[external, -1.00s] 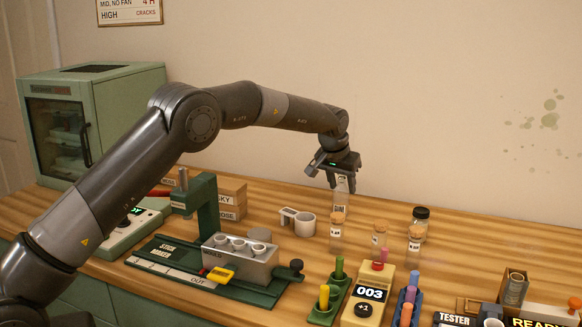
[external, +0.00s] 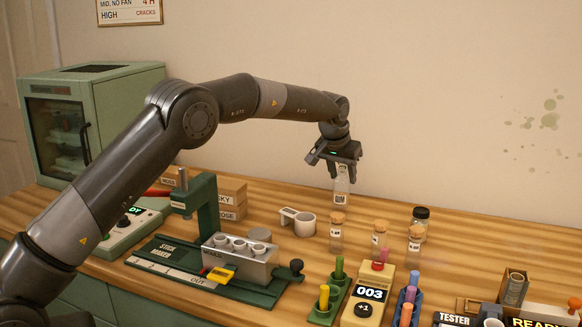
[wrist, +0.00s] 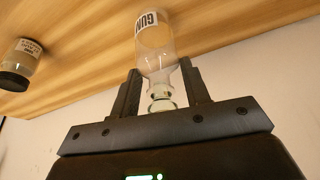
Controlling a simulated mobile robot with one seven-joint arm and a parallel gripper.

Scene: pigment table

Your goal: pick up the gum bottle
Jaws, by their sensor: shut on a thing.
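The gum bottle (external: 341,188) is a clear bottle with a white label, held above the table in the external view. In the wrist view the bottle (wrist: 157,48) shows "GUM" on its label and a pale content behind it. My gripper (external: 343,170) is shut on the bottle near its neck, one finger on each side. The wrist view also shows my gripper (wrist: 158,85) with the bottle's neck between the fingers. The bottle hangs roughly upright, clear of the table top.
Cork-topped jars (external: 337,230) stand on the table below the bottle. A dark-capped jar (external: 420,222) stands behind them, also in the wrist view (wrist: 20,62). A 003 counter (external: 370,293) is in front.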

